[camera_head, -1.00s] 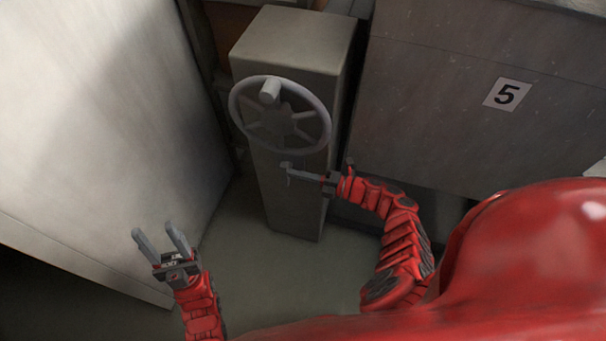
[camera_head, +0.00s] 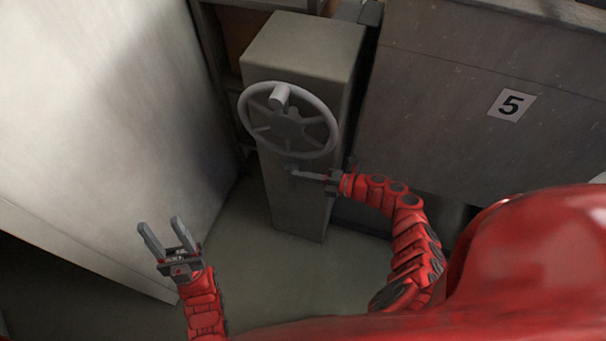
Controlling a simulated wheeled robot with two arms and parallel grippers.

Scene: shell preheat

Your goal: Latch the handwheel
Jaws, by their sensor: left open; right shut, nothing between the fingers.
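The grey spoked handwheel (camera_head: 288,127) is on the front of a grey pedestal (camera_head: 299,205). A light knob (camera_head: 279,95) sticks out near the top of its rim. My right gripper (camera_head: 292,170) is shut and empty. Its fingertips are just below the lower part of the wheel rim, in front of the pedestal; I cannot tell whether they touch anything. Any small latch part by the fingertips is too small to make out. My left gripper (camera_head: 162,230) is open and empty, low at the left, well apart from the wheel.
A pale panel (camera_head: 95,120) stands on the left. A grey cabinet wall with a "5" label (camera_head: 511,105) stands to the right of the pedestal. Bare floor (camera_head: 270,275) lies between my arms.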

